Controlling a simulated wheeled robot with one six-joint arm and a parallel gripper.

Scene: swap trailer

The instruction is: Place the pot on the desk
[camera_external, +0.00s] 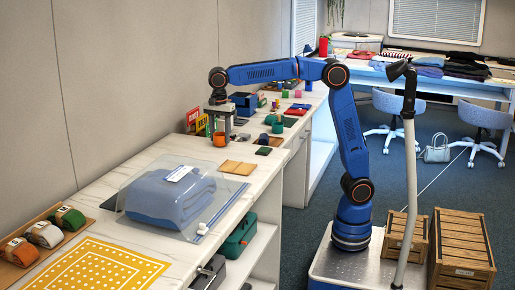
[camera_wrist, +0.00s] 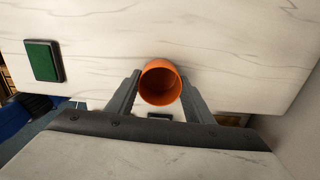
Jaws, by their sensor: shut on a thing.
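The pot is a small round orange cup with an open top, and it shows between the fingers of my gripper in the wrist view (camera_wrist: 160,84). In the external view the pot (camera_external: 220,139) is at the far part of the white marble desk (camera_external: 150,188), below my wrist. My gripper (camera_external: 221,128) points down with its fingers on both sides of the pot, shut on it. Whether the pot's bottom touches the desk or hangs just above it, I cannot tell.
Small red and yellow signs (camera_external: 197,122) stand left of the pot. A wooden piece (camera_external: 238,168) and a green pad (camera_wrist: 42,61) lie nearby. Wooden crates (camera_external: 462,250) stand beside my base.

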